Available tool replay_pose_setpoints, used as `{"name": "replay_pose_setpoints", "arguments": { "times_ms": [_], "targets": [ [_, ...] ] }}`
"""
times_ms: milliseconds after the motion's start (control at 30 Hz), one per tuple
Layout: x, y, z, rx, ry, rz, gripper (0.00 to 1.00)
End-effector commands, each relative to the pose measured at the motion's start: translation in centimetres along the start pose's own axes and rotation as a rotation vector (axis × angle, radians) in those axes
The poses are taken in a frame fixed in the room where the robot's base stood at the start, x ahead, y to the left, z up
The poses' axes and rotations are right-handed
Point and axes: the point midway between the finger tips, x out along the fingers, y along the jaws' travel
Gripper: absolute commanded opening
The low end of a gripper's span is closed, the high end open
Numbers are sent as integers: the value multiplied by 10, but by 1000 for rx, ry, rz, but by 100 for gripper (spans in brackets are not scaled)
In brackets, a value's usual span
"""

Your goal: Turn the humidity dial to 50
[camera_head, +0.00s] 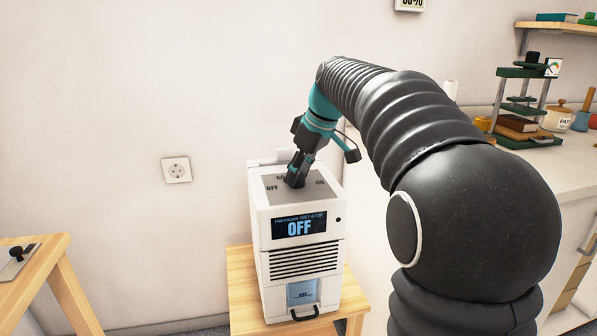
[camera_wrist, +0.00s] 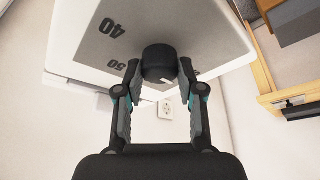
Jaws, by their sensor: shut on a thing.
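The humidifier (camera_head: 258,232) is a white box on a small wooden stand, with a display (camera_head: 299,226) reading OFF. Its grey top panel (camera_head: 318,189) carries printed marks, with OFF at the left and others partly hidden by my gripper. The black round dial (camera_wrist: 160,62) shows in the wrist view, with a pale pointer mark on it. Marks 40 and 50 are printed on the panel beside the dial. My gripper (camera_wrist: 158,85) is shut on the dial, one finger on each side. In the head view my gripper (camera_head: 295,178) is over the panel and hides most of the dial.
A wall socket (camera_head: 177,170) is left of the humidifier. The wooden stand (camera_head: 241,262) is under it. A wooden table (camera_head: 40,262) is at the far left. A counter (camera_head: 560,165) with a press and jars is at the right, behind my arm.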

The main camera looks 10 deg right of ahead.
Motion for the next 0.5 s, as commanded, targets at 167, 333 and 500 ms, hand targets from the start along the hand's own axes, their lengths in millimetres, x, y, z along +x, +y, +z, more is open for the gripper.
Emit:
{"name": "replay_pose_setpoints", "arguments": {
  "times_ms": [167, 333, 500],
  "targets": [
    [0, -1, 0, 65, 1, 28, 3],
    [0, -2, 0, 177, 1, 75, 3],
    [0, -3, -1, 321, 1, 135, 3]
  ]
}}
